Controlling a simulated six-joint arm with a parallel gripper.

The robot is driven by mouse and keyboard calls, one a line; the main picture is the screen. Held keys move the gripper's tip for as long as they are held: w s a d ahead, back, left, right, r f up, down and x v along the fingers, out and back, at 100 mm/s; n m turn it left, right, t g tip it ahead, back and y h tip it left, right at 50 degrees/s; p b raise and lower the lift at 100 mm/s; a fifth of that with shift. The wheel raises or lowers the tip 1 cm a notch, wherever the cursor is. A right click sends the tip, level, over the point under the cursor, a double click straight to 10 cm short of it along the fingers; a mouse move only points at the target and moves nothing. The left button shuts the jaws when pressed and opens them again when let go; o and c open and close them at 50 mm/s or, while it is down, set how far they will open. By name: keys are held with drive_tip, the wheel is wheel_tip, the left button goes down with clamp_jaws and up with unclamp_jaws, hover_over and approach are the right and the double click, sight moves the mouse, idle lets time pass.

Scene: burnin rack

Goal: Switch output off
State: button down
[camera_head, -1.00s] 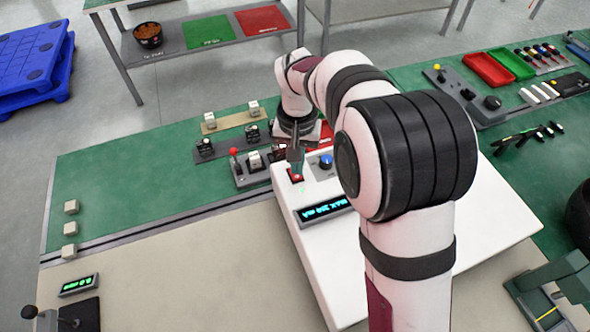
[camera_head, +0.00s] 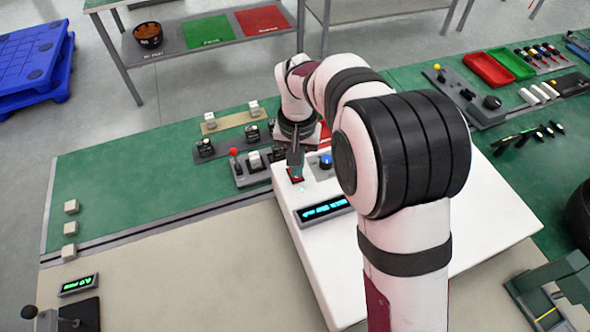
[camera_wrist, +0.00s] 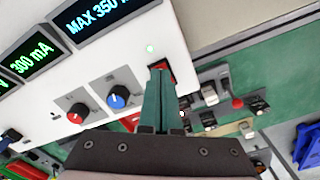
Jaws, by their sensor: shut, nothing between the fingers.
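A white instrument box (camera_head: 470,215) stands on the bench, with a red switch (camera_head: 299,181) near its left end. The red switch also shows in the wrist view (camera_wrist: 170,86), mostly hidden behind my fingers. My gripper (camera_head: 296,174) is shut and empty, its green fingertips right over the switch. In the wrist view my gripper (camera_wrist: 160,70) overlaps the switch; I cannot tell whether it touches or presses it. A small green light (camera_wrist: 150,49) glows beside the switch. The box's display (camera_head: 325,210) is lit; in the wrist view the display (camera_wrist: 100,15) reads "MAX 350".
A blue knob (camera_head: 326,161) sits close to the switch; a red knob (camera_wrist: 77,113) sits beyond it. A second display (camera_wrist: 30,55) reads 300 mA. A block with a red-topped lever (camera_head: 234,152) stands just left of the box. The beige bench front (camera_head: 180,280) is mostly clear.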

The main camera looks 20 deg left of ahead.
drive_tip(key=shift+f, duration=0.4)
drive_tip(key=shift+r, duration=3.5)
drive_tip(key=s+d+r+m+y, duration=0.1)
drive_tip(key=s+d+r+m, duration=0.3)
drive_tip(key=d, duration=0.5)
drive_tip(key=s+d+r+m, duration=0.1)
drive_tip(key=s+d+r, duration=0.1)
drive_tip(key=s+d, duration=0.55)
drive_tip(key=s+d+f+m, duration=0.3)
drive_tip(key=s+d, duration=0.4)
drive_tip(key=s, duration=0.3)
drive_tip(key=shift+s+d+f+m+y, duration=0.15)
drive_tip(key=shift+s+f+m+y, duration=0.15)
drive_tip(key=shift+f+y, duration=0.15)
